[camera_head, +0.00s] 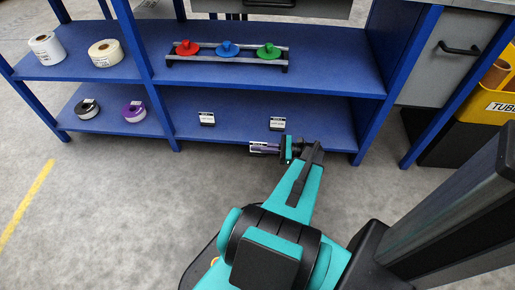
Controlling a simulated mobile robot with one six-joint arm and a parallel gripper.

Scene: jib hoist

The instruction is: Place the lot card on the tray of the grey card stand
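My gripper (268,149) points left, just in front of the lower blue shelf's front edge. A small dark piece with pale marks shows at its fingertips; it may be the lot card, but it is too small to read. I cannot tell whether the fingers are shut on it. Two small label holders with black-and-white faces stand on the lower shelf: a left one (206,119) and a right one (277,124), beyond my gripper. Which of them, if either, is the grey card stand cannot be told. No tray can be made out clearly.
The lower shelf (240,107) has free room around the holders. A black roll (87,109) and a purple roll (134,111) lie at its left. The upper shelf holds a rack (228,57) with red, blue and green knobs. Yellow-black bins (490,105) stand right.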

